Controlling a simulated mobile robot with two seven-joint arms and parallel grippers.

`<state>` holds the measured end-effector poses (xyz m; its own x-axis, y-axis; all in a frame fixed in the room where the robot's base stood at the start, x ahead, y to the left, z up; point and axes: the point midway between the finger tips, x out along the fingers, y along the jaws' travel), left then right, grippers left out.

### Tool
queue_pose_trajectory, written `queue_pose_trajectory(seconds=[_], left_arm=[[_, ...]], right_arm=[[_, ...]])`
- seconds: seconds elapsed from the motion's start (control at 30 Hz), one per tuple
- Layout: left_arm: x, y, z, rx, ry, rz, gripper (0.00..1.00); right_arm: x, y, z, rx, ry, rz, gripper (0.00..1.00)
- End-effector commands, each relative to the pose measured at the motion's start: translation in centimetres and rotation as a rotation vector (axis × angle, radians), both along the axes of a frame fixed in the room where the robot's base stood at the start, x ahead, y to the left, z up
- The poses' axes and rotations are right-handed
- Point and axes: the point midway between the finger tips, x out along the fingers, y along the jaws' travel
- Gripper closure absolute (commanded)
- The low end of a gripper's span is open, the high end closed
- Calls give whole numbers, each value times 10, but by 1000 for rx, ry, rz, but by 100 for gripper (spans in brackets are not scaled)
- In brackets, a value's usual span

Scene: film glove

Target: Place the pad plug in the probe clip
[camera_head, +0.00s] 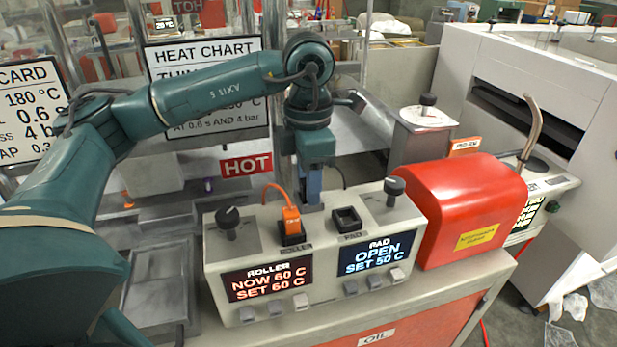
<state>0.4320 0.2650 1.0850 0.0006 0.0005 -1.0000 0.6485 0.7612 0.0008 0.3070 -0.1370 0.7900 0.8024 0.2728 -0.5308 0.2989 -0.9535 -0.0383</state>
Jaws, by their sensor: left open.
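My left gripper (312,198) points down just behind the control box, near the roller and pad sockets. Its blue fingers overlap in this view, and I see nothing held between them. The pad socket (347,219) on top of the box is black and empty. The pad display (376,253) reads OPEN, SET 50 C. An orange plug (291,222) with an orange cable sits in the roller socket. I cannot make out the pad plug or the probe clip; the arm and box hide part of the area behind. My right gripper is not in view.
The grey control box (217,268) has two black knobs, the left one (228,220) and the right one (394,190). A red rounded cover (459,205) stands close on its right. A red HOT sign (246,165) and a heat chart (205,52) stand behind.

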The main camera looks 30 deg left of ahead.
Motion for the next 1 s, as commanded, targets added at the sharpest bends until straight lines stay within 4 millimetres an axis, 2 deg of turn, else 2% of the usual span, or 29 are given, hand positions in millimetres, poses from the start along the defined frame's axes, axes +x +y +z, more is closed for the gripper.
queue_pose_trajectory(seconds=[0.27, 0.37, 0.6, 0.7, 0.83, 1.0], left_arm=[[1, 0, 8, -1, -2, 0, 59], [1, 0, 23, 0, -5, 0, 59], [1, -1, 77, -2, -5, -2, 59], [0, 0, 99, 0, -4, 0, 59], [0, 0, 115, 0, -3, 0, 59], [0, 0, 123, 0, 0, -1, 59]], right_arm=[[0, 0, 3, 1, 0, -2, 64], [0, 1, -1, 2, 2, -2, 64], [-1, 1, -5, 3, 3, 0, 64], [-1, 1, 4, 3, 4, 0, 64], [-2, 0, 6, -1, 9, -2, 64], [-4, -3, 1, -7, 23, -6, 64]])
